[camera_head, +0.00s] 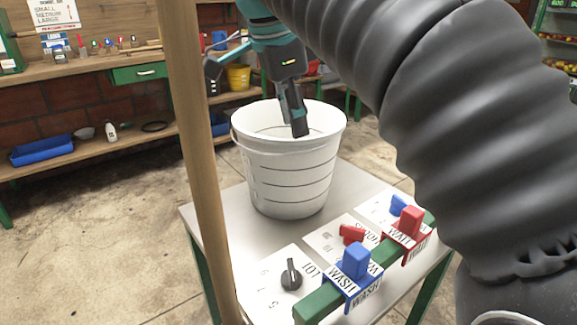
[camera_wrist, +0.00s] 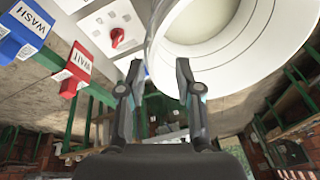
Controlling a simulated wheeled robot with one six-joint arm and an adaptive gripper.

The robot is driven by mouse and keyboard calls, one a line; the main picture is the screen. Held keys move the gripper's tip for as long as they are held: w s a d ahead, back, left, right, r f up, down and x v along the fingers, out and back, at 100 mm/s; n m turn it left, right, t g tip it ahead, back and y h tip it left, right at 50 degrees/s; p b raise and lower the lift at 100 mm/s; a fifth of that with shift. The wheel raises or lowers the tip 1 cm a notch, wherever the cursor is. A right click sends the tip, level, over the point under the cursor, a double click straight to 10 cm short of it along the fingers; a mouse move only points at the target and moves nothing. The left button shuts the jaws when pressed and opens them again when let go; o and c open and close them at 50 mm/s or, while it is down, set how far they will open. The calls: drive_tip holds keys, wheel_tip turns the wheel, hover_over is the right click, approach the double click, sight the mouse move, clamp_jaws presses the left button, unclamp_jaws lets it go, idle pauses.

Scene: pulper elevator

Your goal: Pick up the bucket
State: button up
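A white bucket (camera_head: 290,175) with dark level lines and a thin handle stands upright on a small light-topped table (camera_head: 235,225). The bucket's round rim and pale inside also fill the upper right of the wrist view (camera_wrist: 235,75). My gripper (camera_head: 298,130) points down over the bucket's mouth in the head view. In the wrist view my gripper (camera_wrist: 160,75) has its two fingers spread, with the right finger overlapping the bucket's edge and the left finger beside it. I cannot tell whether either finger touches the bucket. The gripper holds nothing.
A wooden post (camera_head: 197,150) stands left of the table. Blue and red WASH and WAIT tags (camera_head: 356,262) sit on a green rail (camera_head: 320,303) along the table's front. A black knob (camera_head: 291,275) and a red knob (camera_head: 352,233) are on panels. A workbench (camera_head: 85,72) runs behind.

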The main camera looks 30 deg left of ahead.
drive_tip(key=b, duration=0.1)
hover_over(308, 175)
drive_tip(key=s+a, duration=0.1)
wheel_tip(308, 175, down, 5)
drive_tip(key=shift+s+a+f, duration=0.1)
drive_tip(key=shift+s, duration=0.05)
drive_tip(key=x, duration=0.2)
drive_tip(key=b+x, duration=0.1)
drive_tip(key=x, duration=0.1)
drive_tip(key=shift+s+d+f, duration=0.1)
drive_tip(key=shift+s+d, duration=0.15)
drive_tip(key=shift+d, duration=0.05)
drive_tip(key=shift+w+f, duration=0.2)
drive_tip(key=shift+f, duration=0.25)
clamp_jaws()
drive_tip(key=shift+r, duration=0.15)
